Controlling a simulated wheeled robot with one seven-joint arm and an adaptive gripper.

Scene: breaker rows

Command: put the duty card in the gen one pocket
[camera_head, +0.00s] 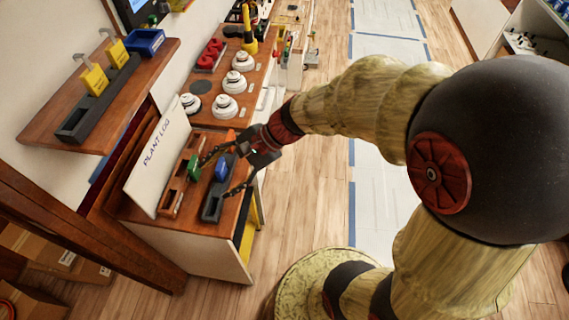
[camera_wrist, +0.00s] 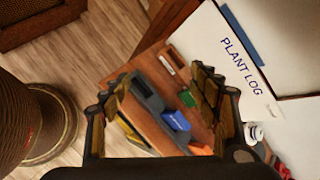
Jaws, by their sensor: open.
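A blue card (camera_head: 222,168) stands in a dark grey slotted rack (camera_head: 214,206) on the wooden counter. A green card (camera_head: 194,168) stands in a brown wooden rack (camera_head: 173,197) to its left. Both cards show in the wrist view, blue (camera_wrist: 178,121) and green (camera_wrist: 186,98). I cannot read any lettering that tells which is the duty card or which slot is the gen one pocket. My gripper (camera_head: 215,178) is open and empty above the racks, its fingers spread wide to either side. In the wrist view the fingers (camera_wrist: 160,76) frame the racks and cards.
A white PLANT LOG board (camera_head: 158,155) leans behind the racks. An orange item (camera_head: 231,136) lies near the blue card. A wall shelf (camera_head: 50,121) holds yellow tags (camera_head: 95,80) and a blue bin (camera_head: 145,42). White round fittings (camera_head: 224,106) stand further along the counter.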

